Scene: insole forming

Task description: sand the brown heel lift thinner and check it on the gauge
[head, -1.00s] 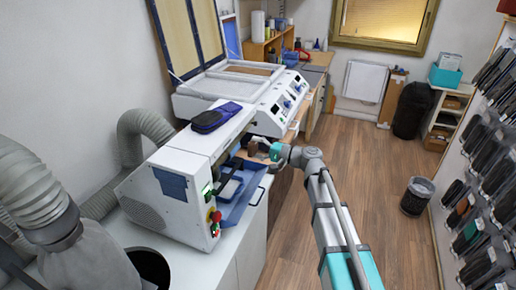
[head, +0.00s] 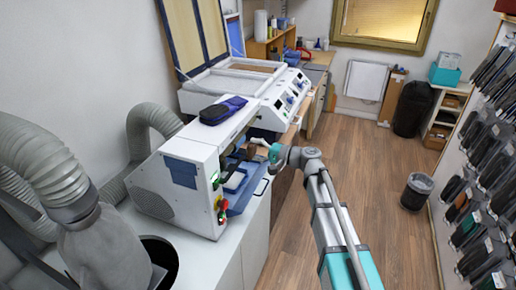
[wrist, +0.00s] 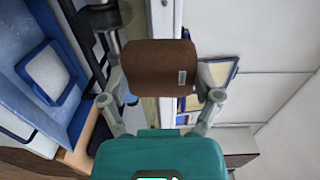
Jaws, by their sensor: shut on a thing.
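The brown heel lift (wrist: 160,66) is a thick rounded block with a small pale rectangular mark, upright in the wrist view. My gripper (wrist: 160,97) has one finger on each side of it and is shut on it. In the head view my gripper (head: 262,147) is at the right side of the white sanding machine (head: 186,178), above and beyond its blue tray (head: 243,196). A metal cylinder shows behind the lift in the wrist view. I cannot identify the gauge.
The machine has a red stop knob and green light at its front corner. A dark blue pouch (head: 222,110) lies on top. Grey hoses (head: 150,130) are at left. A white device with a raised framed lid (head: 240,85) stands behind.

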